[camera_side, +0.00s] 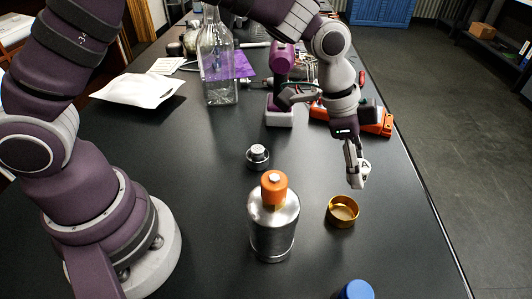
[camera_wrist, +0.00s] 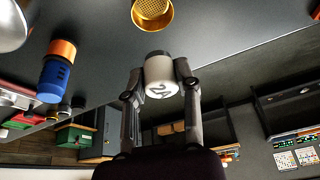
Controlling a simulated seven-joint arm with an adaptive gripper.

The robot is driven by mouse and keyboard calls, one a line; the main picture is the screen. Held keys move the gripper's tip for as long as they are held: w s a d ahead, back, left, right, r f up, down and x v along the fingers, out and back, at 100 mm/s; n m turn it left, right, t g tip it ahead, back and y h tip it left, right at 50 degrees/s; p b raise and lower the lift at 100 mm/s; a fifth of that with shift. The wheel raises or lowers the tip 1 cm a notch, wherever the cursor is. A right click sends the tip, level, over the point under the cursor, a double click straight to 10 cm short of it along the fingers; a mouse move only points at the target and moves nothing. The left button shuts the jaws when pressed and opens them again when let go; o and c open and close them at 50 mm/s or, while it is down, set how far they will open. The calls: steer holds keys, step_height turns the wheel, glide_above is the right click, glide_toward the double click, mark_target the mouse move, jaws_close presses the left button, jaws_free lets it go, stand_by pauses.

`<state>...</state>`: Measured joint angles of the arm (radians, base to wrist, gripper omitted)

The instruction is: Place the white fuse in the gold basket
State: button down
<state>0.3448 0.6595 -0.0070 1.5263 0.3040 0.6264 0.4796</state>
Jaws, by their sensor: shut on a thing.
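The gold basket (camera_side: 342,220) is a short open cup standing on the table, below and slightly left of the fuse in the side view. It also shows at the top of the wrist view (camera_wrist: 152,12), with a perforated floor. No fuse is seen inside it.
A silver canister (camera_side: 273,230) with an orange cap stands left of the basket. A small metal part (camera_side: 257,156) lies behind it. A blue cap (camera_side: 357,290) is at the front edge. A purple drill (camera_side: 281,80) and clear bottle (camera_side: 218,65) stand farther back.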

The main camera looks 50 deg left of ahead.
glide_above(339, 215)
step_height(339, 215, down, 7)
steer(key=shift+r, duration=0.2)
steer(key=c, duration=0.7)
jaws_free()
